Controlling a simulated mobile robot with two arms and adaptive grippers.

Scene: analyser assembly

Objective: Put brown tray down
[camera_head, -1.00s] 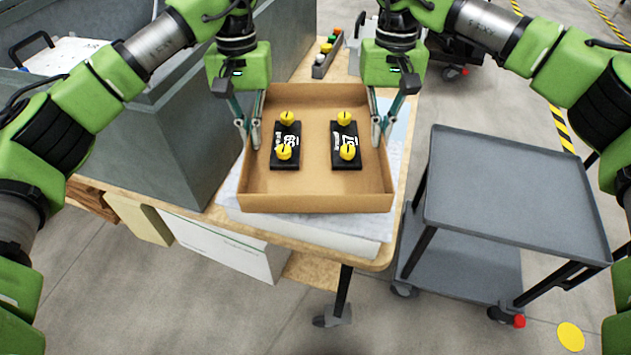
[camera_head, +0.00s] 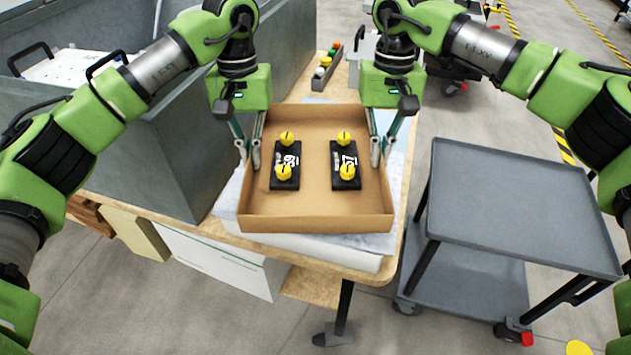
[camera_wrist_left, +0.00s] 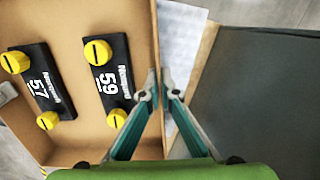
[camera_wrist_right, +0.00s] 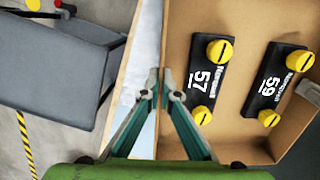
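The brown tray (camera_head: 315,222) is an open, shallow box, roughly level, above a white slab (camera_head: 350,259) on the wooden table. I cannot tell whether it touches the slab. My left gripper (camera_head: 249,152) is shut on its left wall, and my right gripper (camera_head: 381,150) is shut on its right wall. The left wrist view (camera_wrist_left: 157,85) and the right wrist view (camera_wrist_right: 161,85) show the fingertips astride the walls. Inside lie two black parts with yellow knobs, marked 59 (camera_head: 286,165) and 57 (camera_head: 345,165).
A large grey bin (camera_head: 150,130) stands on the table's left. A grey cart (camera_head: 520,205) stands on the right, apart from the table. A small holder with coloured items (camera_head: 324,70) is behind the tray. White boxes (camera_head: 220,250) sit under the table.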

